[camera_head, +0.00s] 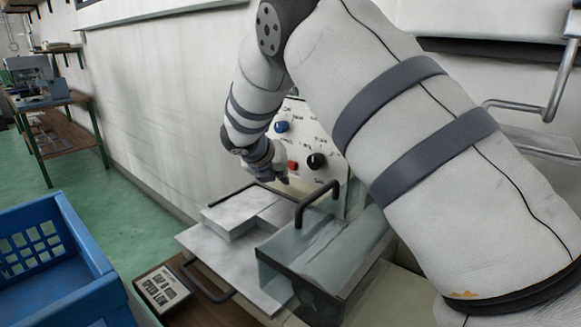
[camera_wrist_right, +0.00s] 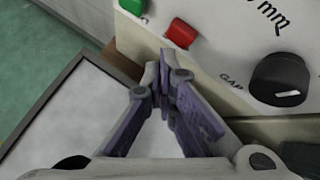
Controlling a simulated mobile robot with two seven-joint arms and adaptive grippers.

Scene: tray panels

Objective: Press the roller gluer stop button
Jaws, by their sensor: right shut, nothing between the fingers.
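The roller gluer's white control panel (camera_head: 300,125) stands against the wall in the head view. A red button (camera_head: 293,165) sits low on it, and it also shows in the right wrist view (camera_wrist_right: 180,33) with a green button (camera_wrist_right: 134,5) to its upper left. My right gripper (camera_head: 283,179) is shut and empty, close in front of the panel. In the right wrist view its fingertips (camera_wrist_right: 166,62) appear just below and left of the red button, seemingly apart from it. My left gripper is not in view.
A black knob (camera_wrist_right: 280,80) sits right of the red button, and a blue knob (camera_head: 281,127) is higher on the panel. A metal tray (camera_head: 205,246) and a clear cover with a black handle (camera_head: 316,200) lie below. A blue crate (camera_head: 90,245) stands at left.

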